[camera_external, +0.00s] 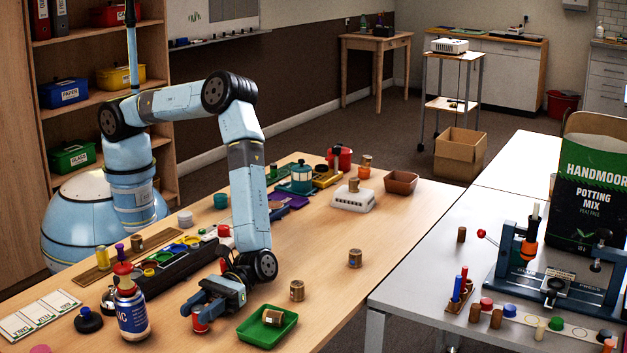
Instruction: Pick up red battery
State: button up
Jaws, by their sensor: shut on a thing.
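The red battery (199,323) appears as a small red cylinder on the wooden table near its front edge. My gripper (194,311) is low over the table with its jaws around the red battery, shut on it. The fingers hide part of the battery. I cannot tell whether its bottom touches the table.
A blue-labelled bottle (132,314) stands close on the left. A green tray (250,330) holding a brown cylinder is close on the right. Brown cylinders (297,291) (355,258) stand farther right. The table's middle right is mostly clear.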

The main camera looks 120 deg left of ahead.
jog(key=shift+c, duration=1)
jog(key=shift+r, duration=0.15)
